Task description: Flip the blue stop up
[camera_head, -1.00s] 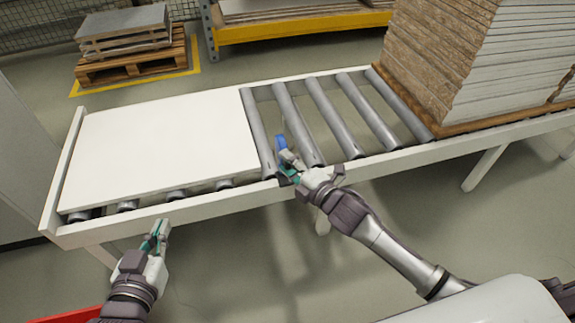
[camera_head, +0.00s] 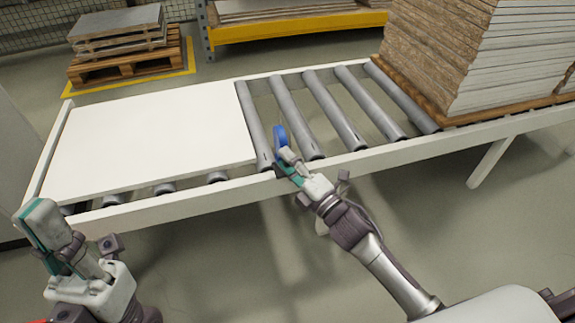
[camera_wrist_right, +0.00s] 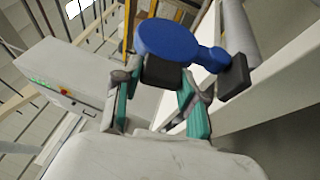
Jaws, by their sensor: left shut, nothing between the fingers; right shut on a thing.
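The blue stop (camera_head: 280,136) is at the near side of the roller conveyor, just right of the white panel's near right corner. It stands up between two rollers. My right gripper (camera_head: 284,164) is at the near rail and shut on the stop's lower part. In the right wrist view the stop shows as a round blue disc (camera_wrist_right: 166,40) with a short arm, at the dark fingertips of my right gripper (camera_wrist_right: 196,74). The fingers partly hide the stop's base. My left gripper (camera_head: 36,218) is shut and empty, at the lower left, in front of the conveyor.
A white panel (camera_head: 150,145) lies on the left rollers. Bare rollers (camera_head: 330,108) run to its right, up to a tall stack of boards (camera_head: 480,55). The conveyor's white near rail (camera_head: 400,150) runs across. A pallet with grey sheets (camera_head: 122,40) stands behind.

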